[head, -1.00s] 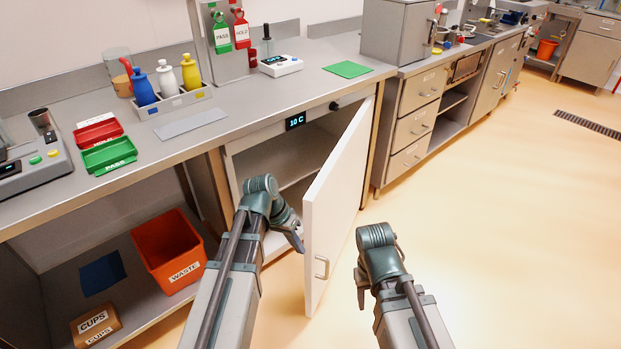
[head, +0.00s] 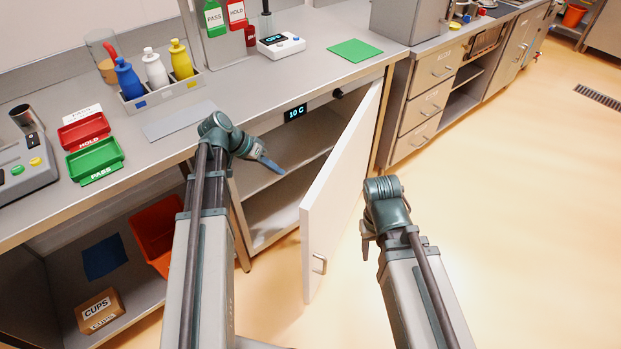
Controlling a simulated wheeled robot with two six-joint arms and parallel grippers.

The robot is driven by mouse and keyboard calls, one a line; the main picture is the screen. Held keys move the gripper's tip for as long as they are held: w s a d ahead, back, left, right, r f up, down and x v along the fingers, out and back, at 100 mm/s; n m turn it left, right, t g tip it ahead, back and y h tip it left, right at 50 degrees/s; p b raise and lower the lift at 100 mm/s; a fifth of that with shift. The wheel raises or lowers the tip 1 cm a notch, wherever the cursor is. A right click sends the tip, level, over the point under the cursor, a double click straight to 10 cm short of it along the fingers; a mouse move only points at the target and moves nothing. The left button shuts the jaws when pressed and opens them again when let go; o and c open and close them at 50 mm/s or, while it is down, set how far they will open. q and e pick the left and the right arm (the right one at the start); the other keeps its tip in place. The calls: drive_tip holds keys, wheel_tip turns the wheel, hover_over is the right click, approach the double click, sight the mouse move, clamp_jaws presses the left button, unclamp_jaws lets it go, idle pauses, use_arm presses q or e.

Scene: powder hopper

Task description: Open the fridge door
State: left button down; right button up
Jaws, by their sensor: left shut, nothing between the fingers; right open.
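The fridge under the counter has a white door (head: 337,190) that stands wide open, swung out into the room with its hinge side at the right. A small metal handle (head: 319,264) is on the door's outer face near its free edge. The fridge interior (head: 283,165) shows a shelf and looks empty. A display (head: 295,113) above it reads 10 C. My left gripper (head: 270,164) is shut and empty, in front of the fridge opening, left of the door and apart from it. My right gripper (head: 365,246) is open and empty, to the right of the door's outer face.
An orange bin (head: 153,234) and a cups box (head: 100,311) sit on the low shelf at left. The counter holds bottles (head: 155,72), a red tray (head: 84,132) and a green tray (head: 95,158). The floor (head: 510,230) at right is clear.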

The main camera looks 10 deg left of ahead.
use_arm(q)
drive_tip(key=w+d+f+b, duration=0.1)
drive_tip(key=d+f+b, duration=0.7)
drive_tip(key=d, duration=0.1)
drive_tip(key=shift+w+d, duration=0.2)
drive_tip(key=shift+w, duration=0.15)
idle(0.3)
